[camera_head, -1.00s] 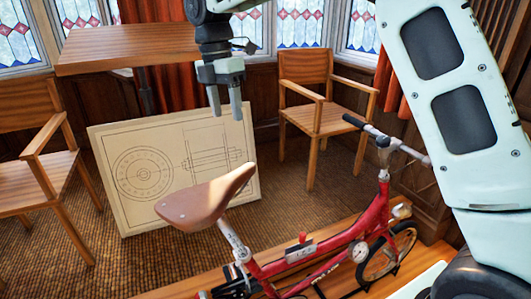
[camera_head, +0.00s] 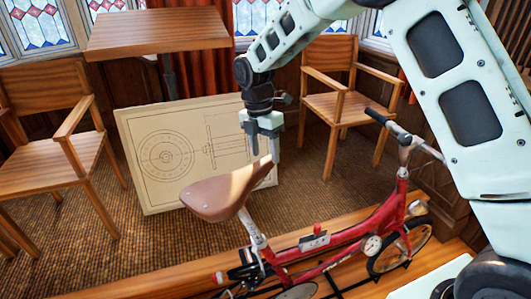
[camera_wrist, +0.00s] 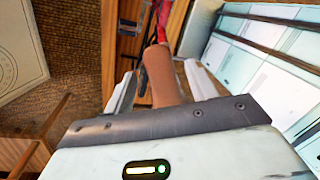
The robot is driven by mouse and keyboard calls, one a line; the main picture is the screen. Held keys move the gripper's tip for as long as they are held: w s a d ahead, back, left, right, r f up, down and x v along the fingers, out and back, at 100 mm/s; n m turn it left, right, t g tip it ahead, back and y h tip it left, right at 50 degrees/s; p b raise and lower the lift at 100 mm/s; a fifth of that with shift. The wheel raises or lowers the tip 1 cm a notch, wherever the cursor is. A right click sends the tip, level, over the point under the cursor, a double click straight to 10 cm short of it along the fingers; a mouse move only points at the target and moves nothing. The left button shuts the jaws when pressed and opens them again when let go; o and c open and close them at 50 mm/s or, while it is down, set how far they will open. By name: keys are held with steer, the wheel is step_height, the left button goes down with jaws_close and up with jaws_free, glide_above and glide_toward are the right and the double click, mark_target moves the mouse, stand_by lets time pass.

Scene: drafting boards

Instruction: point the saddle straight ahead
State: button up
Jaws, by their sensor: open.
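The brown leather saddle (camera_head: 218,194) sits on the seat post of a red bicycle (camera_head: 330,243). In the head view its nose points up and right, at a steeper angle than the red frame, so it looks turned away from the line to the handlebar (camera_head: 405,137). My gripper (camera_head: 262,148) points down at the saddle's nose, its fingers apart. In the wrist view the saddle (camera_wrist: 163,80) shows between the two open fingers of my gripper (camera_wrist: 160,92), with a gap visible on each side. Contact cannot be told.
A drawing board (camera_head: 140,130) leans behind the saddle. A wooden table (camera_head: 158,32) stands at the back, with armchairs at left (camera_head: 50,168) and right (camera_head: 330,107). The bicycle stands on a wooden ledge (camera_head: 180,282). Carpet lies open between them.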

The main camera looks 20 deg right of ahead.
steer(key=shift+s+d+f, duration=0.1)
steer(key=shift+s+f, duration=0.1)
steer(key=shift+f, duration=1.15)
jaws_close()
steer(key=s+d+m+t+b, duration=0.1)
steer(key=s+m+b, duration=0.2)
steer(key=s+m, duration=0.2)
steer(key=shift+s+d+r+m+t, duration=0.25)
steer(key=shift+s+r+m+t, duration=0.1)
steer(key=shift+s, duration=0.35)
